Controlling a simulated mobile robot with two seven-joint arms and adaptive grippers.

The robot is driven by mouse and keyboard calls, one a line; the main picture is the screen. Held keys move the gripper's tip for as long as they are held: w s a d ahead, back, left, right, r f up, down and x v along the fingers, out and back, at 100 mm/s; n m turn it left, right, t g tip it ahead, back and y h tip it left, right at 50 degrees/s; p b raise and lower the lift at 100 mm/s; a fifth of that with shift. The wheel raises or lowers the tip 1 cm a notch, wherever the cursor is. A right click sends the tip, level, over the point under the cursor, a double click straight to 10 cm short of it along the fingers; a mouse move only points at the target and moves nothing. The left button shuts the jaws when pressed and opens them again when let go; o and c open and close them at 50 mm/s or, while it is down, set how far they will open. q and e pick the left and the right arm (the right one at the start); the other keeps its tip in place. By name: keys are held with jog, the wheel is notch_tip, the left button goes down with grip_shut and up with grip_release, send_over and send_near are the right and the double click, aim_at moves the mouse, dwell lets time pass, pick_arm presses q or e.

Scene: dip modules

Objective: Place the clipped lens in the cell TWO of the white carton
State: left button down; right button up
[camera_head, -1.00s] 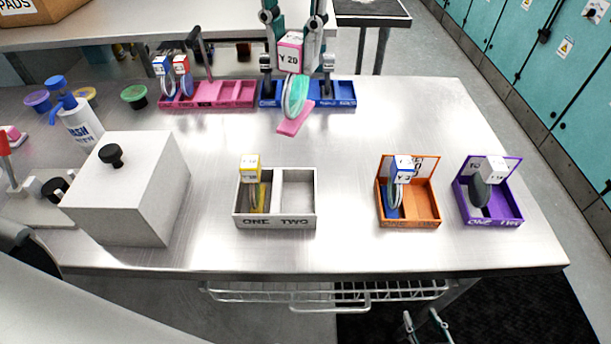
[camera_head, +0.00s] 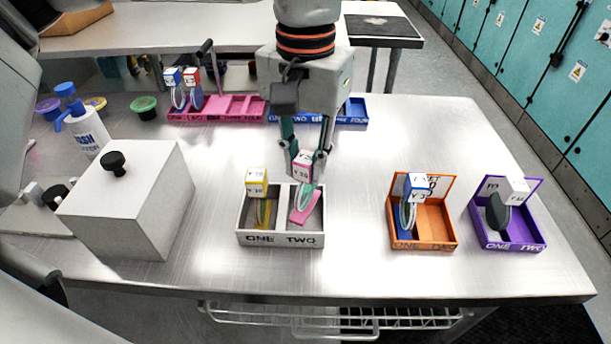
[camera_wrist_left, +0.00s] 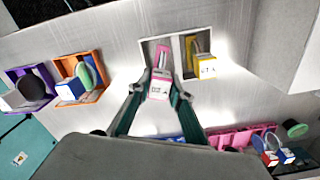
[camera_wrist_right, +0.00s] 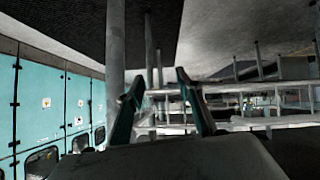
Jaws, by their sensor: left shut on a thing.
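The white carton (camera_head: 281,240) stands on the steel table, cell ONE at left and cell TWO at right. Cell ONE holds a yellow-tagged clipped lens (camera_head: 258,186). My left gripper (camera_head: 305,160) is shut on the pink-tagged clipped lens (camera_head: 303,207), a greenish lens with a pink lower part. The lens hangs tilted over cell TWO, its lower end within the cell's outline; whether it touches the floor I cannot tell. The left wrist view shows the pink-tagged block (camera_wrist_left: 159,90) between the fingertips. My right gripper (camera_wrist_right: 158,92) is open and empty, away from the table.
An orange carton (camera_head: 437,222) and a purple carton (camera_head: 520,240) stand to the right. A lidded grey box (camera_head: 125,205) stands left of the white carton. Pink (camera_head: 225,105) and blue (camera_head: 352,110) racks lie behind. The table between white and orange cartons is clear.

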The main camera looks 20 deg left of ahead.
aim_at(306, 179)
pick_arm(q)
jog(key=shift+f, duration=1.75)
jog(key=shift+f, duration=0.1)
jog(key=c, duration=1.8)
grip_release()
notch_tip(306, 179, up, 12)
jog(key=shift+r+p, duration=0.15)
jog(key=shift+p, duration=0.5)
